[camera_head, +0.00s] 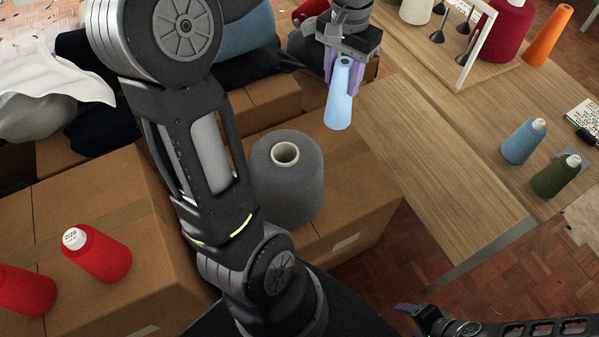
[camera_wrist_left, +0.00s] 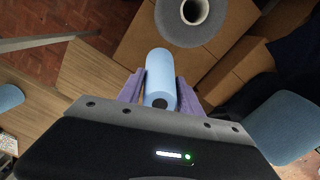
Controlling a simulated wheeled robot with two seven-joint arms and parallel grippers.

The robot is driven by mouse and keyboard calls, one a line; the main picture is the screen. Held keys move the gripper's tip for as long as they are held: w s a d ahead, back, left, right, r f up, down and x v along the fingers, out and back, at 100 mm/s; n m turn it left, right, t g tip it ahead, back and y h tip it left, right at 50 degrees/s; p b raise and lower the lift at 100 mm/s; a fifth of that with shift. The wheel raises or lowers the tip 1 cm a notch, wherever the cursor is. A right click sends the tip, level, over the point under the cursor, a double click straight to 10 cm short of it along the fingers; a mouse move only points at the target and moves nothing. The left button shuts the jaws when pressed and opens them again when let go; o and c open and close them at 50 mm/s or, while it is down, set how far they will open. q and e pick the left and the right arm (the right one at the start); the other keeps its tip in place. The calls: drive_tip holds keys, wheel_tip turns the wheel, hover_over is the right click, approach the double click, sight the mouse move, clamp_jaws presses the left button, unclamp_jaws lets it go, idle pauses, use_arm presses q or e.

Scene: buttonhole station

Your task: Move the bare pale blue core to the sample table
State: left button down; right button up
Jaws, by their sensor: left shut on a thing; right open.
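The bare pale blue core (camera_head: 338,108) is a tapered tube with no yarn. My left gripper (camera_head: 341,82) is shut on its narrow upper end. The core hangs nearly upright in the air, close to the left edge of the wooden table (camera_head: 425,165). In the left wrist view, the core (camera_wrist_left: 160,68) sits between the purple fingers (camera_wrist_left: 160,92), with the table (camera_wrist_left: 90,75) to its left. My right gripper (camera_head: 412,315) is low at the bottom right, open and only partly in view.
A large grey yarn cone (camera_head: 287,190) stands on a cardboard box (camera_head: 345,215) below the core. Blue (camera_head: 523,140) and olive (camera_head: 556,175) cones stand at the table's right. A white frame (camera_head: 477,50) stands further back. The near tabletop is clear.

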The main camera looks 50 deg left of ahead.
use_arm(q)
wheel_tip(320, 180, down, 24)
drive_tip(key=b, duration=0.4)
drive_tip(key=shift+r, duration=0.15)
drive_tip(key=shift+f+b, duration=0.4)
drive_tip(key=shift+f, duration=1.7)
drive_tip(key=shift+f, duration=0.15)
drive_tip(key=c, duration=0.8)
unclamp_jaws()
wheel_tip(320, 180, up, 12)
drive_tip(key=p, duration=0.2)
drive_tip(key=shift+r, duration=0.2)
